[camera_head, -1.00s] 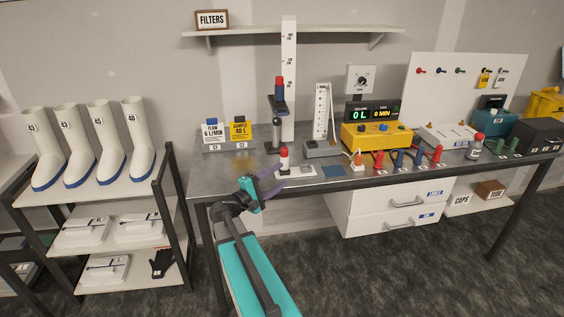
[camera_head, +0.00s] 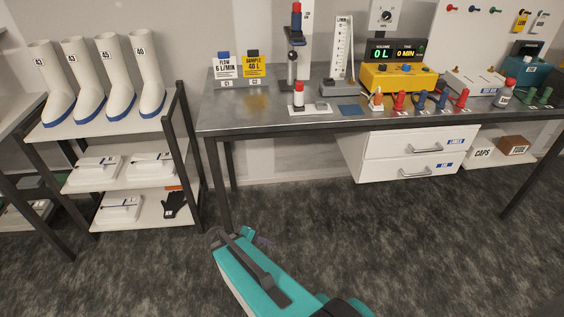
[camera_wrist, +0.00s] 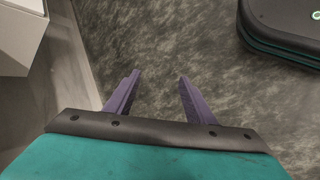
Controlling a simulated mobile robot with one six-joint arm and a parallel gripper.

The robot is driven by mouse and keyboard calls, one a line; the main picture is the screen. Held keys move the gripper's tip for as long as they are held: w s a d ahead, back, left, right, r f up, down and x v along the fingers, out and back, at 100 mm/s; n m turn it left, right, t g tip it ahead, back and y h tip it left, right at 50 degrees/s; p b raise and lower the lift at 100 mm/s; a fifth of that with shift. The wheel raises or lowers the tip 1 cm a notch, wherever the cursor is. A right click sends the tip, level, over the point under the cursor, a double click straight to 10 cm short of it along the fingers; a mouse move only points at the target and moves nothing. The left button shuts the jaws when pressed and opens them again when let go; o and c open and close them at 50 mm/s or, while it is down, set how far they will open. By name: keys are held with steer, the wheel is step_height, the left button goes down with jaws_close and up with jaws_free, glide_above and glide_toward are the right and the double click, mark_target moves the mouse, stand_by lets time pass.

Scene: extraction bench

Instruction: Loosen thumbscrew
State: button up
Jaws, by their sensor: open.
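No thumbscrew can be made out for certain at this size. A vertical stand (camera_head: 291,65) with a red-topped part (camera_head: 296,16) and a dark carriage stands on the bench. A red-capped white piece (camera_head: 299,95) stands upright on a white base plate (camera_head: 312,110) in front of it. My gripper (camera_wrist: 157,87) is open and empty in the wrist view, its two purple fingers apart over bare floor. In the head view it is low in front of the bench, well apart from the stand, and mostly hidden by my arm.
The metal bench (camera_head: 232,116) also holds a yellow meter box (camera_head: 388,80), a flow gauge (camera_head: 343,55) and several red and blue fittings. White drawers (camera_head: 418,151) hang below it. A shelf rack (camera_head: 186,140) with boots stands left. The carpet in front is clear.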

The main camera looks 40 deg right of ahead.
steer(key=s+a+f+m+g+y+b, duration=0.1)
steer(key=s+a+f+y+b, duration=0.1)
steer(key=s+a+f, duration=0.6)
steer(key=s+a+f+m+g+y+b, duration=0.1)
steer(key=s+a+f+y, duration=0.4)
steer(key=a, duration=0.9)
steer(key=s+f+g+b, duration=0.1)
steer(key=s+f+b, duration=0.1)
steer(key=s+f, duration=0.1)
steer(key=shift+s+a+f, duration=0.35)
steer(key=shift+f, duration=0.45)
steer(key=c, duration=0.5)
steer(key=shift+o, duration=0.2)
steer(key=shift+a, duration=0.1)
